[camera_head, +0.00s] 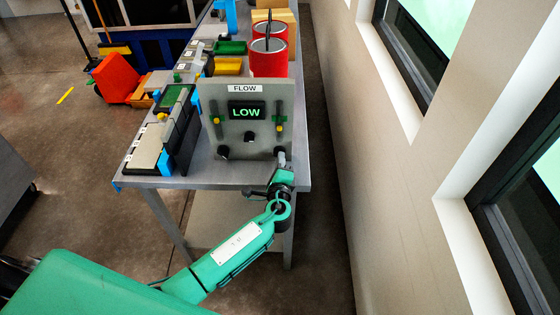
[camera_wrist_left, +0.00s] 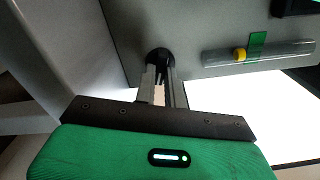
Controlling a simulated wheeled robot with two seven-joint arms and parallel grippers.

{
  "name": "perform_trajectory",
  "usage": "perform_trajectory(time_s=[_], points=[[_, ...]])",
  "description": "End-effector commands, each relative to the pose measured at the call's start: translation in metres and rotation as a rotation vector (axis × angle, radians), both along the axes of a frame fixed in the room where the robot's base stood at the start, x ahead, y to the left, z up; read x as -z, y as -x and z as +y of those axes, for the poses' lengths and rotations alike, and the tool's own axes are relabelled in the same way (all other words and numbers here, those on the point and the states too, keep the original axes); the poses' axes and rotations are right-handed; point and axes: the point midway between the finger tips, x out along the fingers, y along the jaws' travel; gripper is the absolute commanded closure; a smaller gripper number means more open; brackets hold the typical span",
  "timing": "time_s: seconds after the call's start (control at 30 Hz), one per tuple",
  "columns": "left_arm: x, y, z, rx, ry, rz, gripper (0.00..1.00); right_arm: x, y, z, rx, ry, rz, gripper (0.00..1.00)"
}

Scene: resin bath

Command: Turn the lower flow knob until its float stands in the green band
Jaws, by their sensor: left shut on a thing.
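A grey flow panel (camera_head: 264,140) stands on the bench with a "FLOW" label and a display (camera_head: 246,111) reading "LOW". My left gripper (camera_head: 282,160) is shut on the black knob at the panel's lower right. The left wrist view shows this knob (camera_wrist_left: 160,56) between the fingers. Above the knob is the right tube (camera_wrist_left: 290,51). Its yellow float (camera_wrist_left: 240,54) stands just below the green band (camera_wrist_left: 258,39). The left tube's yellow float (camera_head: 216,121) appears level with its green mark. My right gripper is not in view.
Other black knobs sit at the panel's lower left (camera_head: 223,152) and middle (camera_head: 249,137). Red cans (camera_head: 268,62) stand behind the panel, and trays and a grey box (camera_head: 148,147) lie left. A wall with windows runs along the right.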

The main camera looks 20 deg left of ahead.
Motion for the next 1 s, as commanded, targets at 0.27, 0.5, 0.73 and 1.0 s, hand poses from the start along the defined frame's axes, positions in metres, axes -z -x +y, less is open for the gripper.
perform_trajectory(time_s=[0.27,0.5,0.73,1.0], points=[[0.000,0.000,0.000,-0.001,-0.253,0.075,1.00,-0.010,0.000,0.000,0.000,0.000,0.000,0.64],[0.000,0.001,0.001,0.001,-0.472,0.138,1.00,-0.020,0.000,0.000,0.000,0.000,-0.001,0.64],[0.000,0.001,0.001,0.001,-0.681,0.198,1.00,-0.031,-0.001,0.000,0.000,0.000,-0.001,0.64],[0.000,0.001,0.001,0.001,-0.900,0.261,1.00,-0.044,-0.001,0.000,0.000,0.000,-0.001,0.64]])
